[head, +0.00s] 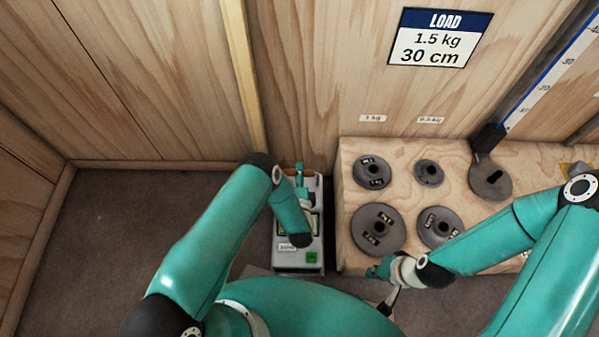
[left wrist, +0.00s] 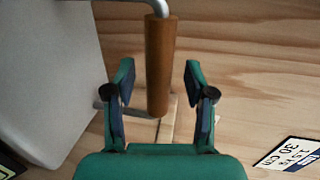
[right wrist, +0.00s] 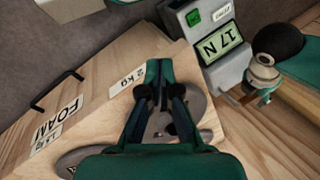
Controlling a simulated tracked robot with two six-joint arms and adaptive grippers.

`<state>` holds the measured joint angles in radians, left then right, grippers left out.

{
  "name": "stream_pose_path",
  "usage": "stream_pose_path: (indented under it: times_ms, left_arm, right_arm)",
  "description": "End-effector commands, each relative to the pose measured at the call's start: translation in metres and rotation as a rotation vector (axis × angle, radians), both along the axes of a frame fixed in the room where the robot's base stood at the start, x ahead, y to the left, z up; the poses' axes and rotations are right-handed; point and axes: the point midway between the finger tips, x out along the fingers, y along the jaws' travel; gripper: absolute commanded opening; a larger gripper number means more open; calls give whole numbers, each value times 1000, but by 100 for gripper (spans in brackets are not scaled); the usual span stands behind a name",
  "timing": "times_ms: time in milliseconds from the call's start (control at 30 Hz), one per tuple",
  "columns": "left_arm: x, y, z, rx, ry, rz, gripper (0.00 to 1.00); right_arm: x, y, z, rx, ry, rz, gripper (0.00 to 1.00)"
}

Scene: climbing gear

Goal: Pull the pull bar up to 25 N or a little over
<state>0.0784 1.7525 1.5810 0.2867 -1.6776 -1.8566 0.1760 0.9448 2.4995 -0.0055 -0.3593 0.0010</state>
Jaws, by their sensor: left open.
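The pull bar is a brown wooden cylinder (left wrist: 160,65) on a bent grey metal rod, seen in the left wrist view. My left gripper (left wrist: 159,75) is open, with one finger on each side of the bar and a gap on both sides. In the head view my left gripper (head: 301,173) is small and partly hidden by its arm, over the grey gauge box (head: 298,262).
Several grey weight discs (head: 378,229) lie on the bench right of the gauge. A LOAD sign (head: 440,38) on the back wall reads 1.5 kg, 30 cm. A blue-edged scale (head: 545,75) stands at the right. The grey floor (head: 120,235) left of the gauge is clear.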

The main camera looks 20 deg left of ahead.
Motion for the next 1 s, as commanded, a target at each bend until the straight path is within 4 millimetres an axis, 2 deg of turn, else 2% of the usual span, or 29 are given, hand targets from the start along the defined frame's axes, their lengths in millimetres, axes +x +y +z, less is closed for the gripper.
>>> stream_pose_path:
  times_ms: [400, 600, 833, 933, 1000]
  left_arm:
    - [-73, -25, 14, 0, 3, -5, 54]
    - [-97, -33, 19, -1, 3, -3, 54]
    - [-102, -30, 22, 0, -1, 7, 54]
    - [-90, -20, 32, -2, -27, 35, 54]
    - [-77, -8, 46, -4, -57, 62, 54]
  right_arm:
    - [0, 0, 0, 0, 0, 0, 0]
    - [0, 0, 0, 0, 0, 0, 0]
    - [0, 0, 0, 0, 1, 0, 0]
    - [0, 0, 0, 0, 1, 0, 0]
    - [0, 0, 0, 0, 1, 0, 0]
